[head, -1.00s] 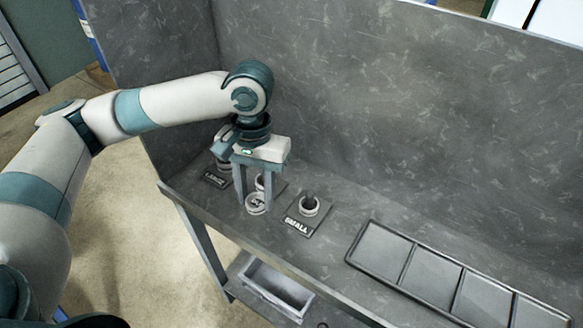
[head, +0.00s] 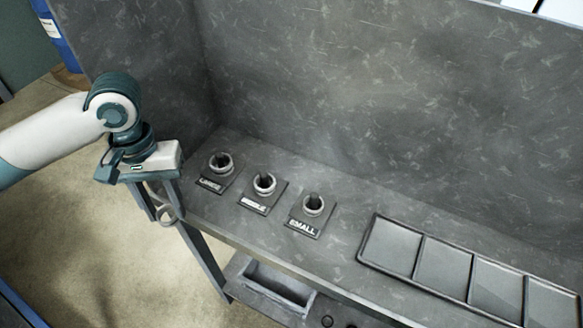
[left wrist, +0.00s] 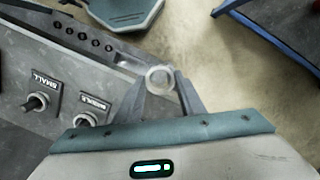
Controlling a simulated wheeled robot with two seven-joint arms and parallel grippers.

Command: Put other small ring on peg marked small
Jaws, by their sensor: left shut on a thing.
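My left gripper (head: 163,208) is shut on a small pale metal ring (head: 168,214), held between the fingertips at the table's left end. The ring also shows in the left wrist view (left wrist: 160,79), in the fingers. The peg marked small (head: 313,203) stands upright on its dark labelled plate (head: 302,228), with a light ring around its base. It also shows in the left wrist view (left wrist: 36,102), at the left. The gripper is well to the left of this peg in the head view. My right gripper is not in view.
The middle peg (head: 264,183) and large peg (head: 221,161) stand in a row to the left, each with a ring around it. An empty compartment tray (head: 415,264) lies at the right. A grey bin (head: 280,288) sits below the table edge. Grey walls (head: 370,110) rise behind.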

